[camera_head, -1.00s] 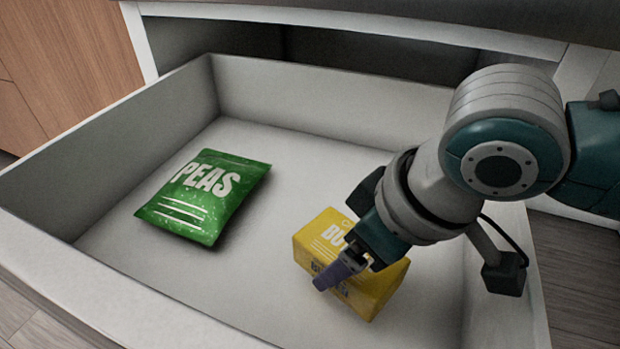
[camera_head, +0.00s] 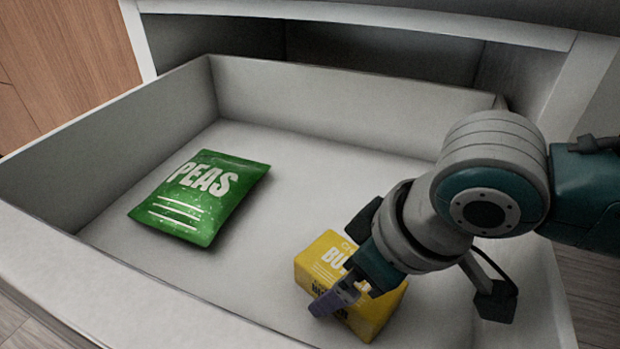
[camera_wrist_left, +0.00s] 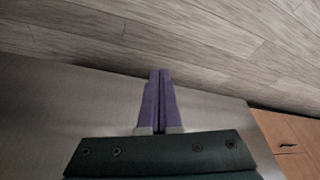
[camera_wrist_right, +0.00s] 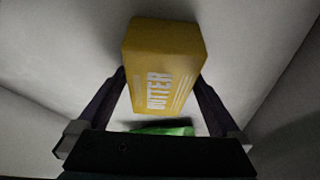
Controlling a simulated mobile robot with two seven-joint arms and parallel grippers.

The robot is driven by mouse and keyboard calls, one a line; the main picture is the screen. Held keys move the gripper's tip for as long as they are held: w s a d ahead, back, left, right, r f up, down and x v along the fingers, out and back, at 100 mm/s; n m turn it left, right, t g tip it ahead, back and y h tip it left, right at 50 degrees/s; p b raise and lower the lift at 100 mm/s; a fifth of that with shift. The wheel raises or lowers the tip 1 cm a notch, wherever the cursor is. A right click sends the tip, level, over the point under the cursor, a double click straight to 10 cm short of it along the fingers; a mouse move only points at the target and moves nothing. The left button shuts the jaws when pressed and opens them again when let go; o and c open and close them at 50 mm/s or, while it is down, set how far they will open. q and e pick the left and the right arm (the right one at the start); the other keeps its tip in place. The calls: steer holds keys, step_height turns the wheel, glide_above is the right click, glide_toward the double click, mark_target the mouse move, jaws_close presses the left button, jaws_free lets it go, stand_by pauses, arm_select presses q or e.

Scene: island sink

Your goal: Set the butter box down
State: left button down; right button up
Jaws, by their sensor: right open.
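The yellow butter box (camera_head: 318,262) rests on the floor of the open drawer (camera_head: 270,140), near its front right part. My right gripper (camera_head: 338,298) is low over the box, and its arm hides part of the box. In the right wrist view the butter box (camera_wrist_right: 160,60) lies between and beyond the two fingers (camera_wrist_right: 160,100), which are spread apart. Whether a finger touches the box cannot be told. My left gripper (camera_wrist_left: 157,100) is shut and empty, with its purple fingers together above a grey surface and wooden floor.
A green peas bag (camera_head: 200,195) lies in the drawer to the left of the butter box; its edge shows in the right wrist view (camera_wrist_right: 165,130). Drawer walls (camera_head: 350,100) surround both. The drawer floor between bag and back wall is clear.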

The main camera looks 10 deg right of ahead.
steer(key=shift+r, duration=0.35)
steer(key=p+v, duration=0.7)
steer(key=v, duration=0.4)
steer(key=shift+s+d+p, duration=0.1)
steer(key=shift+d+p, duration=0.05)
steer(key=shift+p, duration=0.2)
steer(key=shift+s+r, duration=0.15)
steer(key=shift+r, duration=0.1)
